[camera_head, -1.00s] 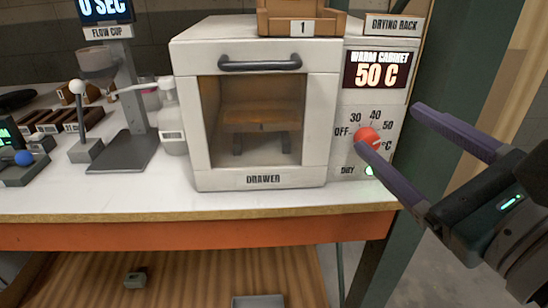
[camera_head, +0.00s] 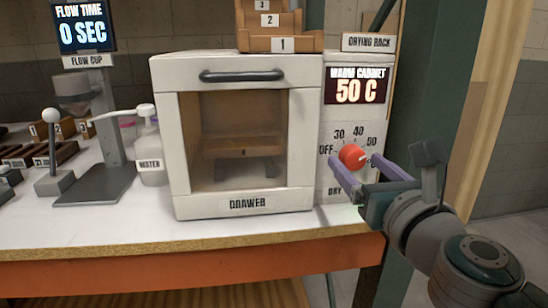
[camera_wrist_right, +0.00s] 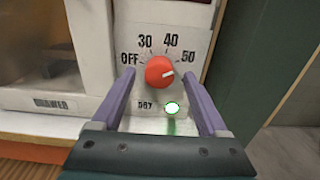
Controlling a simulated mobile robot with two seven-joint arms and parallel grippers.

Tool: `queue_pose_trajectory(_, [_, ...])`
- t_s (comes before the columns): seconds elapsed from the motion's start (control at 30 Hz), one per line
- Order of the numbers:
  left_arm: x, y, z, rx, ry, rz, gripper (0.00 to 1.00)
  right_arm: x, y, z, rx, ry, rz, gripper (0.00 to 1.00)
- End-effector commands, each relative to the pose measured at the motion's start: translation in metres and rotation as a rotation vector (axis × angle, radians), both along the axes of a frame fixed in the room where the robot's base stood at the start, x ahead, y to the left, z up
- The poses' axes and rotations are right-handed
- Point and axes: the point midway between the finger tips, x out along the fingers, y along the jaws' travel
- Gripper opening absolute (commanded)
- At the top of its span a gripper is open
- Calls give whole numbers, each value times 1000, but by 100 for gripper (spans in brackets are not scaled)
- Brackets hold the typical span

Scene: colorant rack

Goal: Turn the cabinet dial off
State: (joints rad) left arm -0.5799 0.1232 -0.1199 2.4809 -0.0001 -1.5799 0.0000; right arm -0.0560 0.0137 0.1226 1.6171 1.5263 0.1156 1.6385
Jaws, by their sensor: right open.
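The warm cabinet (camera_head: 241,130) is a white box with a window and a control panel on its right side. Its red dial (camera_head: 352,156) sits on the panel among the marks OFF, 30, 40 and 50. In the right wrist view the dial (camera_wrist_right: 159,71) has its white pointer toward 50. The display (camera_head: 357,86) reads 50 C. My right gripper (camera_head: 352,173) is open, its purple fingers in front of the panel. In the wrist view the fingertips (camera_wrist_right: 165,80) lie either side of the dial, with gaps. My left gripper is not in view.
A wooden drying rack (camera_head: 280,30) stands on the cabinet. A white bottle (camera_head: 151,155) and the flow cup stand (camera_head: 110,130) are to the left. A green post (camera_head: 430,100) rises close at the right.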

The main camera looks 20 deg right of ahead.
Motion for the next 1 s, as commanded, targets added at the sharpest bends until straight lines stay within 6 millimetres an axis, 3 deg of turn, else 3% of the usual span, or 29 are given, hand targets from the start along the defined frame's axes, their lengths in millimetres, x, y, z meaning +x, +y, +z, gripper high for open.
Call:
queue_pose_trajectory(0.37, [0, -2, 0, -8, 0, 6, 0, 8, -2, 0, -1, 0, 0, 77])
queue_pose_trajectory(1.0, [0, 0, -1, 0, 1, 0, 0, 7, -2, 0, -1, 0, 0, 6])
